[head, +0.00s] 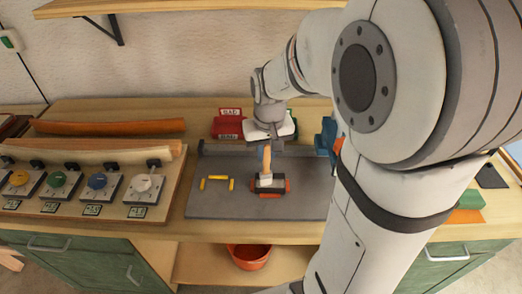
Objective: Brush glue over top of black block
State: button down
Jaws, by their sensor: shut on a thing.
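My gripper (267,143) is shut on a brush and points down over the bench. The brush has a wooden handle (266,160) and a pale head (265,180) at its lower end. The black block (268,188) lies on the grey mat with orange-red pieces at its two ends. The brush head is over the middle of the block and hides part of its top. I cannot tell whether the bristles touch it, and no glue can be made out.
The grey mat (225,207) has small yellow pieces (217,178) left of the block. A red box (229,124) stands behind, and a blue object (327,135) is at right. A board with several knobs (97,181) and bent laths (110,127) are at left. My arm hides the right side.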

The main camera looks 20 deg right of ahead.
jog(key=d, duration=0.3)
jog(key=w+d, duration=0.1)
jog(key=d, duration=0.1)
jog(key=shift+d+b, duration=0.35)
jog(key=shift+b, duration=0.05)
dwell(5.0)
jog(key=shift+r, duration=0.1)
jog(key=shift+r+p, duration=2.2)
jog(key=shift+r, duration=0.75)
